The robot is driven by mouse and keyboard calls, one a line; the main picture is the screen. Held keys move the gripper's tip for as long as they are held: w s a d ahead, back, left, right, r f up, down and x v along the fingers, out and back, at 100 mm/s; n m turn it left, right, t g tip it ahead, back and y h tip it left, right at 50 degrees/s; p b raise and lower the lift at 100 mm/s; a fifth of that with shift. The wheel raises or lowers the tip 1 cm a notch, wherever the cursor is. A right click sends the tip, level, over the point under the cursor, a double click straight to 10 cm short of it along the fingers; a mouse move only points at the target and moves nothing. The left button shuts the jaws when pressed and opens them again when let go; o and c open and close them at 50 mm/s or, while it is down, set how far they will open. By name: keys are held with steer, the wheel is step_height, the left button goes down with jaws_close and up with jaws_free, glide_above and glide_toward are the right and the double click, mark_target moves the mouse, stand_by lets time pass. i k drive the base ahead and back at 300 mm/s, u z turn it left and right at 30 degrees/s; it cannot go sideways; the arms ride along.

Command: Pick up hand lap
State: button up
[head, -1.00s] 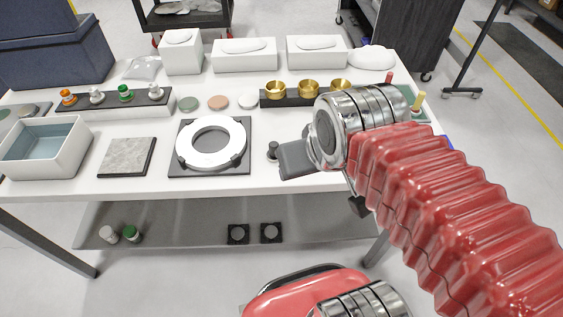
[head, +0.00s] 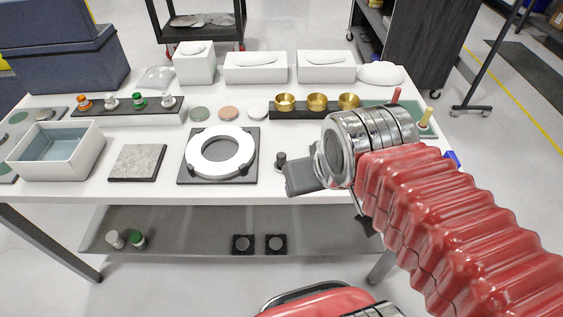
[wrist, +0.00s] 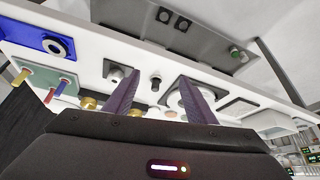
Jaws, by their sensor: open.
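A small dark knob-shaped piece (head: 281,160), which may be the hand lap, stands on the white table to the right of the ring fixture. It also shows in the wrist view (wrist: 155,83), upside down, between and beyond the fingers. My gripper (head: 305,177) is just in front and to the right of the piece in the head view; its fingers cannot be made out there. In the wrist view my gripper (wrist: 159,78) has two purple fingers spread apart with nothing held. I cannot tell the exact gap between the fingertips and the piece.
A white ring on a black plate (head: 219,181) lies left of the knob. Brass cups (head: 316,102) on a black strip stand behind. A grey stone plate (head: 138,162) and an open white bin (head: 95,155) are farther left. A lower shelf (head: 190,222) runs beneath the table.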

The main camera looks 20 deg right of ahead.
mark_target(280, 157)
steer(key=k, duration=1.35)
steer(key=u, duration=0.75)
steer(key=i, duration=2)
steer(key=z, duration=0.7)
